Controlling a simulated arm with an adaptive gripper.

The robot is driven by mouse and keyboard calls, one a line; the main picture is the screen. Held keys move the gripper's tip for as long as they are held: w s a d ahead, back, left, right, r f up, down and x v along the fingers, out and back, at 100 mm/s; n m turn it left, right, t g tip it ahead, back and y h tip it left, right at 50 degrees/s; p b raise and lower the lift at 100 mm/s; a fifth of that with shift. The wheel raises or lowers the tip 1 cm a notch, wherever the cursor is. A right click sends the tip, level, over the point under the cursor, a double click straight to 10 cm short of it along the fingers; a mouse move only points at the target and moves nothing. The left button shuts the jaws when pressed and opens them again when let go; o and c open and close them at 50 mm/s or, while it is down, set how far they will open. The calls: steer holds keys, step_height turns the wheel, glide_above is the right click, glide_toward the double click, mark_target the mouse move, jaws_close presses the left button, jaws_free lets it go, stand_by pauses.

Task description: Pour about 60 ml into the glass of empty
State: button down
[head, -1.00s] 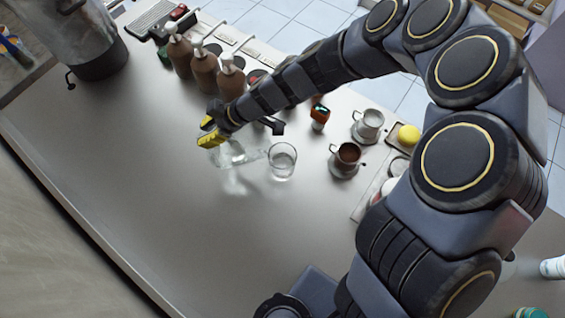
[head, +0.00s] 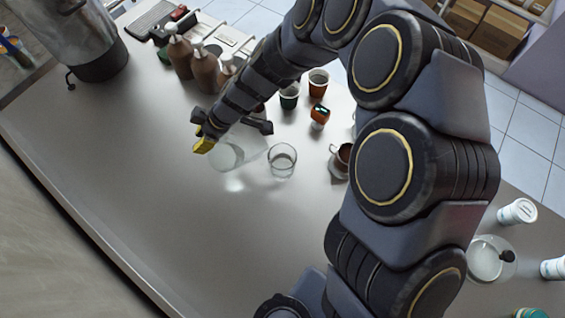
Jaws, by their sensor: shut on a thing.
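A clear drinking glass (head: 282,161) stands upright on the grey counter, right of my gripper. I cannot tell whether it holds any liquid. My gripper (head: 204,142), with yellow fingertips, is shut on a clear, see-through vessel (head: 228,156). The vessel is faint against the counter and seems tilted, its narrower end toward the glass. Its exact shape, its contents and any stream are too faint to tell.
Brown pump bottles (head: 179,56) stand behind my gripper. A large metal pot (head: 95,40) is at upper left. The counter's front (head: 150,210) is clear.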

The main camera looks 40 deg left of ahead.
steer(key=f, duration=0.1)
steer(key=s+a+f+t+h, duration=0.1)
steer(key=shift+a+f+b, duration=0.2)
steer(key=shift+f+b, duration=0.15)
steer(key=shift+b, duration=0.05)
steer(key=shift+s+a+f+t+h+b, duration=0.35)
steer(key=shift+a+f+t+h+b, duration=0.1)
steer(key=shift+f+h+b, duration=0.2)
steer(key=shift+s+a+f+t+h+b, duration=0.4)
steer(key=shift+a+f+h+b, duration=0.15)
steer(key=shift+h, duration=0.2)
steer(key=shift+s+a+f+t+h+b, duration=0.3)
steer(key=shift+a+f+t+h+b, duration=0.15)
steer(key=shift+f+h+b, duration=0.2)
steer(key=shift+s+f+h+b, duration=0.15)
steer(key=shift+f+h+b, duration=0.1)
steer(key=shift+h+b, duration=0.1)
stand_by(0.5)
